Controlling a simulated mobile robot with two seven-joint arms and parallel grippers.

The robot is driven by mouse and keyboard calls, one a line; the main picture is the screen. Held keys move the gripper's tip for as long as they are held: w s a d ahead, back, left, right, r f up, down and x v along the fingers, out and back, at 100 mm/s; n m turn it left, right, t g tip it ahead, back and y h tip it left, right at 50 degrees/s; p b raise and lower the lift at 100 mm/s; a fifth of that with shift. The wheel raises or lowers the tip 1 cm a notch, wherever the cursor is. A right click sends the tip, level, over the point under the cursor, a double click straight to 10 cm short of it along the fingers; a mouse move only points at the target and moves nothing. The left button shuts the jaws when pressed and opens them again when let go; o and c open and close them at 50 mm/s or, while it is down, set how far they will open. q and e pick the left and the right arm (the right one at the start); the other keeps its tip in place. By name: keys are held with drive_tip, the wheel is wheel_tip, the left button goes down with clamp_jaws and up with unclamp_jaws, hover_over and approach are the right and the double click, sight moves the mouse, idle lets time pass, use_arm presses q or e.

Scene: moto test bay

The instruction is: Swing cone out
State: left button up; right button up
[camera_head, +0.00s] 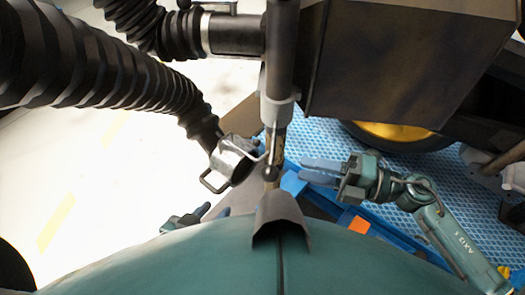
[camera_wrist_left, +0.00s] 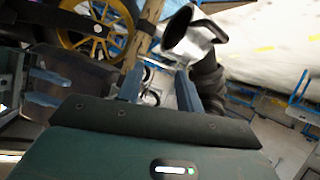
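The cone (camera_head: 232,160) is a silvery metal funnel with a bar handle, fixed to the end of a thick black ribbed hose. In the left wrist view the cone (camera_wrist_left: 188,38) is at the upper middle, beyond my fingertips, its dark mouth facing left. My left gripper (camera_head: 203,212) is mostly hidden behind my teal body, below and left of the cone. In the left wrist view its two blue fingers (camera_wrist_left: 158,82) are apart with nothing seen between them. My right gripper (camera_head: 312,171) is to the right of the cone, its blue fingers slightly apart and empty.
A vertical post (camera_head: 279,70) stands just right of the cone. A large dark box (camera_head: 395,65) is at the upper right, above a yellow wheel (camera_head: 395,135) and a blue patterned mat (camera_head: 440,175). The pale floor (camera_head: 90,190) at left is clear.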

drive_tip(key=p+x, duration=0.1)
drive_tip(key=x, duration=0.9)
drive_tip(key=shift+a, duration=0.25)
drive_tip(key=shift+w, duration=0.1)
clamp_jaws()
